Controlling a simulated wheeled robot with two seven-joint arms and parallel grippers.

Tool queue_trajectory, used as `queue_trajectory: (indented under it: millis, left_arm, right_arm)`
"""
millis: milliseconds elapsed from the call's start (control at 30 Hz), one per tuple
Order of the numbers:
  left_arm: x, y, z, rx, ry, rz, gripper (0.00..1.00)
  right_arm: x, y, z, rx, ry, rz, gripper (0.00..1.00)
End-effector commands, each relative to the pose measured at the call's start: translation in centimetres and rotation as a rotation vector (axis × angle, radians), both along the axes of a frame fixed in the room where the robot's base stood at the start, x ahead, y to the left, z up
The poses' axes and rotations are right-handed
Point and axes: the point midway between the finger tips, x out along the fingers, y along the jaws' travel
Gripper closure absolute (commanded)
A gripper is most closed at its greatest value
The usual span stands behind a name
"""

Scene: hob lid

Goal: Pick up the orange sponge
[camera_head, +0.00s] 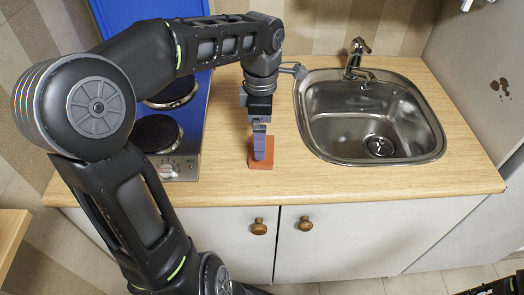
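The orange sponge (262,167) lies on the wooden counter between the hob and the sink, near the counter's front edge. My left gripper (261,152) points straight down over the sponge.
The hob (188,150) with its blue lid (130,12) raised is left of the sponge. The steel sink (425,135) and tap (357,58) are to the right. White cabinet doors with round knobs (259,227) are below. The counter (225,175) around the sponge is clear.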

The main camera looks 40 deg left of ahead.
Motion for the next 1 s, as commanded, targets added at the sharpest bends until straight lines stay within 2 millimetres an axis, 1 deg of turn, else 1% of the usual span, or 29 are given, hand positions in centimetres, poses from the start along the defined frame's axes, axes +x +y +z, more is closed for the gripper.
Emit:
queue_trajectory:
  millis: [67,167,300,400,500,1000]
  left_arm:
    - [0.0,0.0,-0.1,-0.001,0.001,0.000,0.00]
    - [0.1,0.0,-0.8,0.000,0.002,0.001,0.00]
    - [0.2,0.0,-2.8,-0.002,0.005,0.000,0.00]
    - [0.3,0.0,-4.3,-0.001,0.004,0.001,0.00]
    - [0.3,0.0,-5.1,0.000,0.001,-0.001,0.00]
    - [0.3,0.0,-5.2,0.001,-0.001,0.000,0.00]
  right_arm:
    - [0.0,0.0,0.1,0.000,0.000,0.000,1.00]
    - [0.0,0.0,0.3,0.000,0.000,0.000,1.00]
    - [0.0,0.0,1.0,0.000,0.001,0.000,1.00]
    - [0.0,0.0,1.1,0.000,0.001,0.000,1.00]
    - [0.0,0.0,1.1,-0.001,0.001,0.000,1.00]
    - [-0.1,0.0,1.1,-0.001,0.002,0.000,1.00]
